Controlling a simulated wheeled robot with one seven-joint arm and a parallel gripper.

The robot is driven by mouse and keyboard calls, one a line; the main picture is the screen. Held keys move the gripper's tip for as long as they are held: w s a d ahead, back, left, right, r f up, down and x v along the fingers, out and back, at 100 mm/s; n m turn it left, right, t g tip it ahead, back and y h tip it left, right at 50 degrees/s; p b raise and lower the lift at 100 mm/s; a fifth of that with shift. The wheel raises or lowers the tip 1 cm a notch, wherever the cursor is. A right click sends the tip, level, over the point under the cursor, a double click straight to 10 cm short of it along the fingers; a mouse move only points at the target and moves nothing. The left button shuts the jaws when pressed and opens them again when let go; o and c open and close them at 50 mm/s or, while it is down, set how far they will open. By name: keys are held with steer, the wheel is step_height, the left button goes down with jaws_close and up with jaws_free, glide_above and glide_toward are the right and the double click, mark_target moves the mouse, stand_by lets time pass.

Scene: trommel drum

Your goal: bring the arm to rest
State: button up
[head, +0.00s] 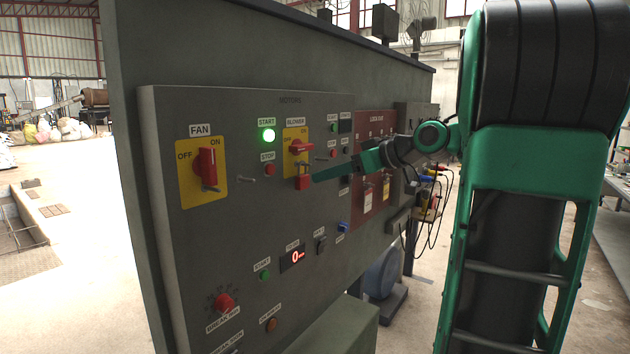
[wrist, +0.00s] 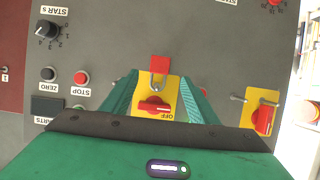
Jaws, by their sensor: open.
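My gripper (head: 318,176) is in front of the grey control panel (head: 225,250), beside the yellow BLOWER switch plate. In the wrist view its two green fingers (wrist: 158,92) are spread apart with nothing held between them. Between them show the BLOWER switch's red handle (wrist: 154,107) and a small red block (wrist: 160,64). In the head view the red handle (head: 301,146) lies roughly level, and the red block (head: 303,183) hangs at the plate's lower edge, close to the fingertip. I cannot tell whether they touch. My arm stretches in from the right.
The FAN switch (head: 207,168) has its red handle upright. A green START lamp (head: 268,135) is lit. A dark red lockout board (head: 372,160) with tags is behind my gripper. Cables (head: 432,195) hang farther right. Open floor (head: 60,300) lies left of the panel.

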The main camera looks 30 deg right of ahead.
steer(key=s+a+f+m+g+h, duration=0.1)
steer(key=s+a+f+m+g, duration=0.2)
steer(key=f, duration=0.4)
steer(key=s+a+f+m+g+h, duration=0.1)
steer(key=s+f+g+h, duration=0.1)
steer(key=s+f, duration=0.4)
steer(key=s+a+f+m+g, duration=0.1)
steer(key=s+f+m+g, duration=0.1)
steer(key=s+f, duration=0.2)
steer(key=s+a+f+m+g+h, duration=0.1)
steer(key=s+f+m+g, duration=0.1)
steer(key=s, duration=0.8)
steer(key=s+a+f+m+g, duration=0.1)
steer(key=s+f+m+g, duration=0.1)
steer(key=s+f, duration=0.5)
steer(key=shift+s+g, duration=0.5)
steer(key=shift+g, duration=0.4)
steer(key=shift+w+f+h, duration=0.3)
steer(key=shift+w, duration=0.35)
